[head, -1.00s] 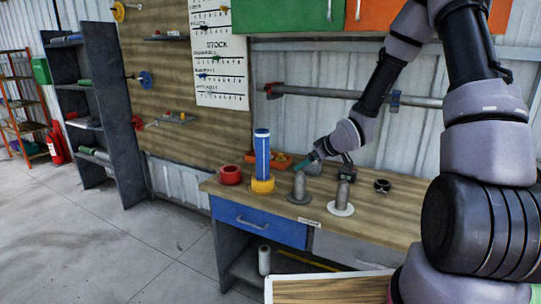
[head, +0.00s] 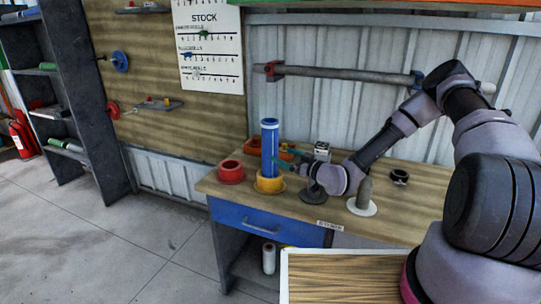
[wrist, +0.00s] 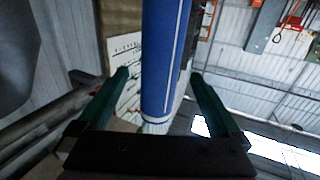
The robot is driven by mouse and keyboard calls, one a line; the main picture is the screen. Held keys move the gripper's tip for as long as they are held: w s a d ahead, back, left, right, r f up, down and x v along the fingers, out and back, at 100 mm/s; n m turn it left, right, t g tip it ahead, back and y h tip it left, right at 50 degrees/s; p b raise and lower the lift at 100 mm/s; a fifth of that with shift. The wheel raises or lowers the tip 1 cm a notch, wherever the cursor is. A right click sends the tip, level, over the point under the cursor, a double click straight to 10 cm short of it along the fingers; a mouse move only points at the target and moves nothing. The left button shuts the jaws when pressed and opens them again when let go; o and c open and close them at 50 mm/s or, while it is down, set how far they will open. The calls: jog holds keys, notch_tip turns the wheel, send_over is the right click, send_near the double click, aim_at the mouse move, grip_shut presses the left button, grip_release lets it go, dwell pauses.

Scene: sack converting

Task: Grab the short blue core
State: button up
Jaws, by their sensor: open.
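A blue core (head: 270,148) with pale lengthwise stripes stands upright on a round yellow base (head: 269,184) on the workbench. My gripper (head: 284,157) is at its right side, around the middle of its height. In the wrist view the blue core (wrist: 162,60) lies between the two green fingers of my open gripper (wrist: 158,80). A gap shows on each side of the core, so the fingers are not closed on it. How deep the core sits between the fingers is hard to tell.
A red ring-shaped base (head: 231,172) stands left of the core. A grey cone on a dark base (head: 313,194) and a grey cone on a white disc (head: 363,195) stand to the right. A black ring (head: 399,177) lies farther right on the bench (head: 425,200).

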aim_at(275, 151)
jog(key=x, duration=0.7)
jog(key=shift+w+a+r, duration=0.15)
jog(key=shift+w+a, duration=0.05)
grip_shut()
